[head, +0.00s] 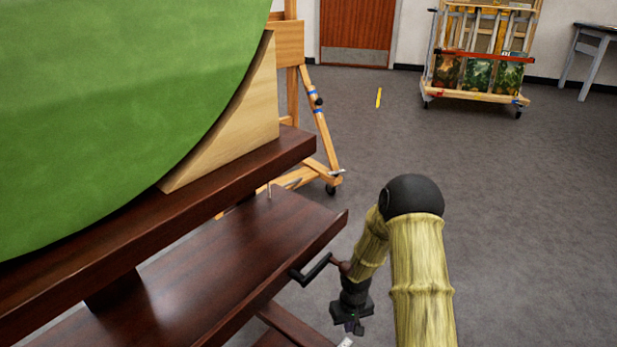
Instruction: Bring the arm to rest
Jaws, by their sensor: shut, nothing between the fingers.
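My arm rises from the bottom edge in the head view, with a dark elbow at its top and yellowish segmented links, and bends down to the left. My gripper (350,327) hangs at its end, dark and small, pointing down over the floor near the right end of the dark wooden bench. It is shut and holds nothing. A black crank handle (313,270) on the bench end is close to the left of my wrist; I cannot tell whether they touch.
A large green disc (110,90) rests against a pale wooden wedge (235,120) on the dark upper shelf (292,147). The lower shelf (215,262) lies below. A wooden easel (322,130) stands behind. A wheeled rack (480,60) is far back. The grey floor at right is clear.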

